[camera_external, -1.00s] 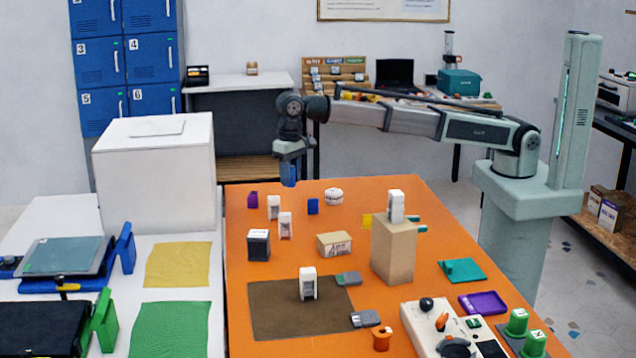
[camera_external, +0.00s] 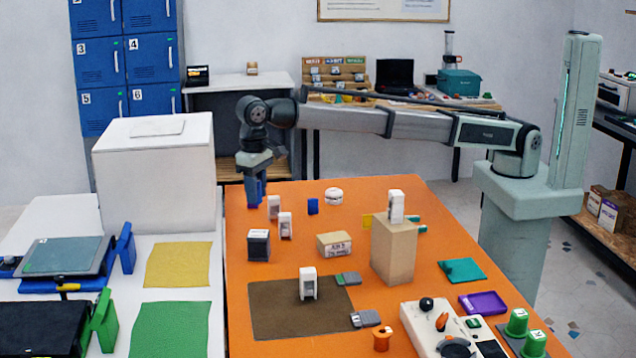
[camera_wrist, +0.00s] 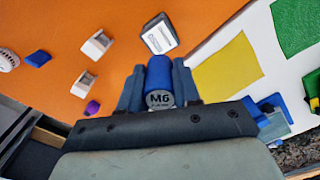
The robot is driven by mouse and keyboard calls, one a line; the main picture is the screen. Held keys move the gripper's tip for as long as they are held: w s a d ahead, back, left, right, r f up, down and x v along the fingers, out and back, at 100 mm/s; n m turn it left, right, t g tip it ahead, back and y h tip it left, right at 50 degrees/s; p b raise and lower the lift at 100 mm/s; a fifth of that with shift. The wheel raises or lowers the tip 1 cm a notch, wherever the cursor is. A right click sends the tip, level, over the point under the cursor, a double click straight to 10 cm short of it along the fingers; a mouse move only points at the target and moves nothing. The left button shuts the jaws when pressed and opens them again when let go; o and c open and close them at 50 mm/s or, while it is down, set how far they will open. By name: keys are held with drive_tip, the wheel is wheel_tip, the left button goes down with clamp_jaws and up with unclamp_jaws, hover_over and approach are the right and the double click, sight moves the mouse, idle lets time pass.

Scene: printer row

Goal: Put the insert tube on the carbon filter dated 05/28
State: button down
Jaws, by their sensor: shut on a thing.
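My gripper (camera_external: 256,184) is shut on a blue tube (camera_wrist: 159,72) with a grey end marked M6, which looks like the insert tube. It holds the tube upright at the far left of the orange table; the tube's lower end (camera_external: 253,196) shows below the fingers. A dark block with a white label (camera_external: 258,246) stands nearer the front; it also shows ahead of the tube in the wrist view (camera_wrist: 160,34). It may be the carbon filter. Its label is too small to read, so I cannot confirm the date 05/28.
Two white holders (camera_external: 274,207) (camera_external: 285,226), a blue block (camera_external: 313,206) and a white round thing (camera_external: 334,195) stand near the gripper. A purple thing (camera_wrist: 92,108) is beside it. A cardboard box (camera_external: 334,244) and a tall tan block (camera_external: 393,250) stand to the right.

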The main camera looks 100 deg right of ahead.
sight(258, 233)
drive_tip(key=shift+f, duration=4.3)
drive_tip(key=shift+f, duration=0.1)
drive_tip(key=c, duration=0.8)
unclamp_jaws()
wheel_tip(258, 233, up, 12)
drive_tip(key=shift+r, duration=0.1)
